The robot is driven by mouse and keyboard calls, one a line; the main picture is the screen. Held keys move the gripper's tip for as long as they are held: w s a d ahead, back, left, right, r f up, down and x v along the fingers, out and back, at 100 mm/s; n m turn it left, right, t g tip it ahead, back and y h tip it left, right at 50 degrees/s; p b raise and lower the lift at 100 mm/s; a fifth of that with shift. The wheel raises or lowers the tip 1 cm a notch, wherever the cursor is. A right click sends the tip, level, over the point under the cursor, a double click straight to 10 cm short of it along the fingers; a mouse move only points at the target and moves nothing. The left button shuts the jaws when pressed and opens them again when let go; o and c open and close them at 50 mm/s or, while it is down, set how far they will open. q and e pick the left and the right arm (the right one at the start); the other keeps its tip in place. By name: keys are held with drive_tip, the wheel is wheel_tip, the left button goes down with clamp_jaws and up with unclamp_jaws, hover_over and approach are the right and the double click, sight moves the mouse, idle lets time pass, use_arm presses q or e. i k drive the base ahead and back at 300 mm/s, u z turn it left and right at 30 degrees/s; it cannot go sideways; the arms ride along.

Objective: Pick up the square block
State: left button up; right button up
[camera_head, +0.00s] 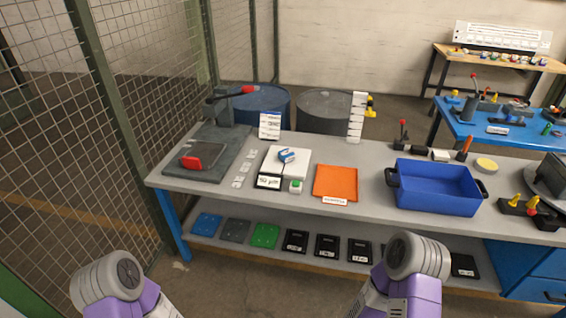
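A small blue block (287,156) with a white face sits on the white top plate of a scale (297,166) near the middle-left of the workbench. It looks roughly square, but it is too small to tell its exact shape. Both of my arms show at the bottom of the view, below the bench's front edge and well apart from the block. Only grey joints and purple links of them show. Neither gripper's fingers are in view.
The grey workbench (352,160) also holds a lever press (222,112), several white pieces (242,174), a green button box (296,186), an orange mat (336,182) and a blue bin (437,188). Black trays (327,247) lie on the lower shelf. A mesh fence stands left.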

sight(287, 156)
drive_tip(key=u, duration=0.65)
drive_tip(key=i, duration=0.9)
drive_tip(key=u, duration=0.4)
drive_tip(key=i, duration=1)
drive_tip(key=z, duration=0.55)
